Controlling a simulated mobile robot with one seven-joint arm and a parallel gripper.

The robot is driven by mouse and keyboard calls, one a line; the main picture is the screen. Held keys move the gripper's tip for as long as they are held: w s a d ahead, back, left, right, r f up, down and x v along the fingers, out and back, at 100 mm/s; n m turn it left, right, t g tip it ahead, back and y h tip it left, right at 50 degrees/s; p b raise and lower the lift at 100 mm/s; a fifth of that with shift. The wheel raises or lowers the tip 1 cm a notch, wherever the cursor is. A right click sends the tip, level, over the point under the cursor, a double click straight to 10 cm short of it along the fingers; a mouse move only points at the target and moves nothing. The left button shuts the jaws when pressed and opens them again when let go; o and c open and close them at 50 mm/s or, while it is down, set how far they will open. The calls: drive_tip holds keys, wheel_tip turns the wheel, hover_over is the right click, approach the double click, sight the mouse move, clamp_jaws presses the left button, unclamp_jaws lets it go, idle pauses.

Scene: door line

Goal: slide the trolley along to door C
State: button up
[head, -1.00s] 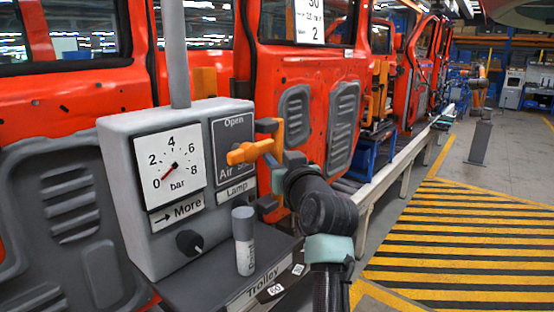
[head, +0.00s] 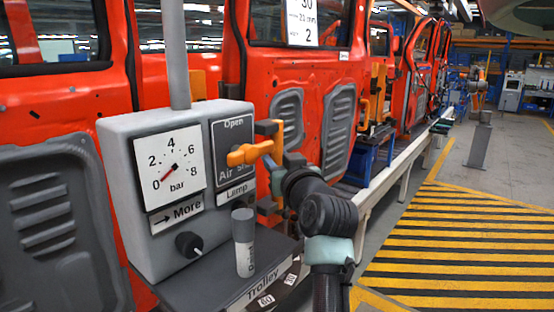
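The trolley is a grey box (head: 140,130) over a dark shelf marked Trolley (head: 215,292). Its dial (head: 168,168) reads in bar, with the red needle low, near 0 to 1. An orange lever (head: 250,153) sits on the Open / Air panel. On the right side of the box is an upright orange handle (head: 279,135) between dark brackets. My gripper (head: 279,163) is at this handle and appears shut on it; the fingertips are partly hidden. Door C's label is not readable in view.
Red doors (head: 335,110) line the track behind the trolley. A pale rail (head: 395,172) runs away to the right. Striped floor (head: 460,255) is clear; a grey post (head: 480,145) stands beyond.

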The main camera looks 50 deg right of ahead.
drive_tip(key=shift+o, duration=1.4)
drive_tip(key=b+v, duration=0.3)
drive_tip(key=v, duration=1)
